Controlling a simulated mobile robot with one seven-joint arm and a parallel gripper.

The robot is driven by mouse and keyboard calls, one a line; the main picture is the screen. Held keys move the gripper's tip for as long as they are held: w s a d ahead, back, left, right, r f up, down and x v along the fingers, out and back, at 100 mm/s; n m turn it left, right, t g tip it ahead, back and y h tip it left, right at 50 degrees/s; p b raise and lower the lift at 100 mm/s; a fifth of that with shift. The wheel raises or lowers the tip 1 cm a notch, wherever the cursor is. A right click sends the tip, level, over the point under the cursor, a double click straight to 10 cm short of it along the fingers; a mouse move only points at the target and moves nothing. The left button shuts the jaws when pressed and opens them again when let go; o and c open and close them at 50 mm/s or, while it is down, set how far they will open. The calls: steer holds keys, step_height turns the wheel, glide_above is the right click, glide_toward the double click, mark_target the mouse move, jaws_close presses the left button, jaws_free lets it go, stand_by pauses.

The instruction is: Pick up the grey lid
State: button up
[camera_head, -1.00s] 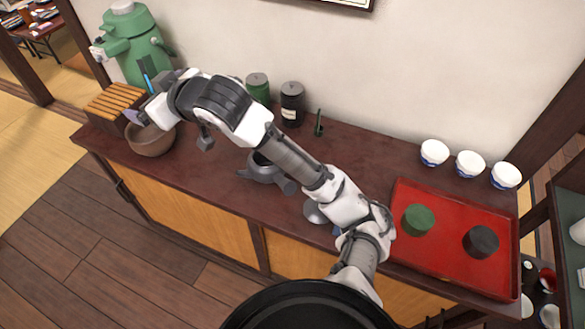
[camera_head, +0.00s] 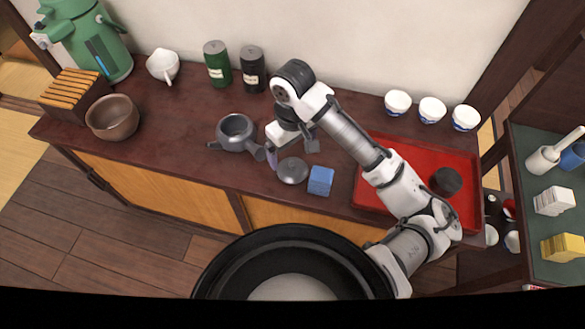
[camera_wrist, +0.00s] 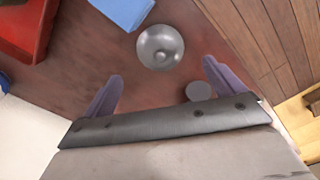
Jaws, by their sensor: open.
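The grey lid (camera_head: 293,170) is round with a small knob and lies on the dark red-brown counter. It stands right of the grey teapot (camera_head: 235,133) and left of a blue box (camera_head: 320,181). In the wrist view the lid (camera_wrist: 160,47) is fully visible, just beyond the fingertips and roughly centred between them. My gripper (camera_wrist: 163,73) is open and empty, with its purple fingers spread. In the head view my gripper (camera_head: 273,158) is beside the lid on its left and back side. Its height above the counter is hard to tell, and one finger is hidden.
The blue box (camera_wrist: 125,10) is close beyond the lid in the wrist view. A round grey end (camera_wrist: 198,91), likely the teapot's handle, is near the right finger. A red tray (camera_head: 465,170) with a dark canister (camera_head: 446,181) is at right, partly behind my arm.

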steer(key=shift+f, duration=3.75)
steer(key=shift+a, duration=0.1)
steer(key=c, duration=1.3)
